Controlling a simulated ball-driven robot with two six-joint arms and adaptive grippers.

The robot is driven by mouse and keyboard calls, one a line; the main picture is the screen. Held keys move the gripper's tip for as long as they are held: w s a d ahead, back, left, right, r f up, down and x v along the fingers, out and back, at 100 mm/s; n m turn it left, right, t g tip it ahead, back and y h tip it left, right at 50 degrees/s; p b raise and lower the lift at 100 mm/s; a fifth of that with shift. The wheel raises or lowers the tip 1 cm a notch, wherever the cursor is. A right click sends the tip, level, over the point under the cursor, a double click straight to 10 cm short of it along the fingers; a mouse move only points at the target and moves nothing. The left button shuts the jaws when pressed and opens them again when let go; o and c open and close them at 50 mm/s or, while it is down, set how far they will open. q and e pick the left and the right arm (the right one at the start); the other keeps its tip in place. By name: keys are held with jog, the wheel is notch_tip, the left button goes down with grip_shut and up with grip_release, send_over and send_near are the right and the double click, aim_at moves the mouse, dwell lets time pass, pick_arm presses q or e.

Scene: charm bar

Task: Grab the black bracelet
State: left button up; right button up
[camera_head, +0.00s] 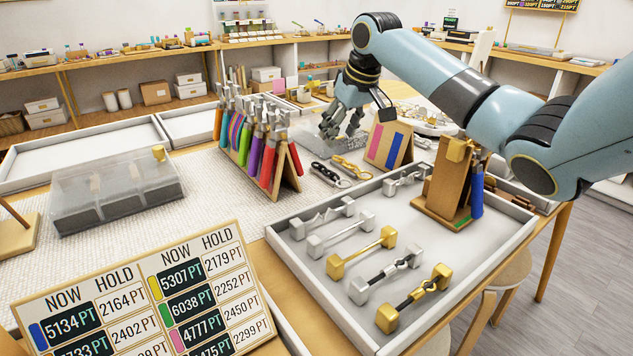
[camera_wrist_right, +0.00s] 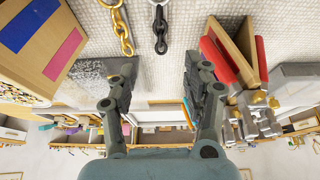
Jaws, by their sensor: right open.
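The black bracelet (camera_head: 328,174) is a dark chain lying on the pale woven mat (camera_head: 215,200), beside a gold chain bracelet (camera_head: 352,167). In the right wrist view the black bracelet (camera_wrist_right: 160,28) hangs into the top middle, just right of the gold one (camera_wrist_right: 122,32). My right gripper (camera_head: 338,130) is open and empty, above and behind the bracelets in the head view. In the right wrist view its fingers (camera_wrist_right: 155,82) are spread apart, with the black bracelet beyond them, untouched. My left gripper is not in view.
A rack of coloured tags (camera_head: 258,150) stands left of the bracelets. A wooden stand with pink and blue stripes (camera_head: 388,145) is close on their right. A white tray (camera_head: 290,262) of metal bars lies in front. A clear box (camera_head: 115,193) sits at left.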

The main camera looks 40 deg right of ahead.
jog(key=b, duration=0.1)
send_over(326, 168)
jog(key=s, duration=0.2)
jog(key=f, duration=0.6)
jog(key=shift+s+a+f, duration=0.15)
jog(key=shift+a, duration=0.1)
jog(key=b+x, duration=0.1)
jog(key=x, duration=0.4)
jog(key=shift+f, duration=0.2)
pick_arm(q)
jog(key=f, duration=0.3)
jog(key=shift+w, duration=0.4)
pick_arm(e)
jog(key=shift+r, duration=0.1)
grip_shut()
